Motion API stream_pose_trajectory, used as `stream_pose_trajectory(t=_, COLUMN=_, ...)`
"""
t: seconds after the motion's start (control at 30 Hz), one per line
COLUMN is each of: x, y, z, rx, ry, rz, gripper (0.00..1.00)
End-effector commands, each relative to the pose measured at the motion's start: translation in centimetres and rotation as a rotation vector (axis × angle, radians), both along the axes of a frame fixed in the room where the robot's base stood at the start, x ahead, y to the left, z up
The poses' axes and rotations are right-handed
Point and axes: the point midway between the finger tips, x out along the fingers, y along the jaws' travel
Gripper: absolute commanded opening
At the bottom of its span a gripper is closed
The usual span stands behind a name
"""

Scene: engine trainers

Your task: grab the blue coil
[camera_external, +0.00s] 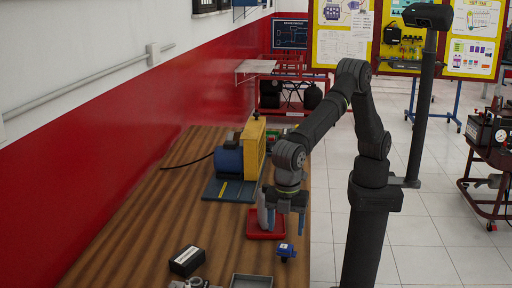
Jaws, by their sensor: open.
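A small blue part (287,251), which looks like the blue coil, sits near the right edge of the wooden table, in front of my gripper. My gripper (286,222) points down above the table with its fingers apart and nothing visible between them. It is up and slightly behind the blue part in the picture, apart from it. The exact height of the fingertips is hard to tell.
A red tray (264,232) lies just left of and behind my gripper. A black box (187,261), a grey metal part (196,284) and a grey tray (251,281) are at the front. A blue motor with a yellow panel (254,150) stands behind. The table's left middle is clear.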

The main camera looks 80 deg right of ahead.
Motion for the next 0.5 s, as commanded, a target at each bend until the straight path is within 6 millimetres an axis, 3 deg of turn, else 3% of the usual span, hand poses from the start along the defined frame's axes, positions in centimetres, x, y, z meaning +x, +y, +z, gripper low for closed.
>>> stream_pose_trajectory(t=0.2, x=0.0, y=0.0, z=-3.8, rx=-0.001, ry=0.000, rz=-0.001, gripper=0.65)
stream_pose_trajectory(t=0.5, x=0.0, y=0.0, z=-5.7, rx=-0.001, ry=0.000, rz=-0.001, gripper=0.65)
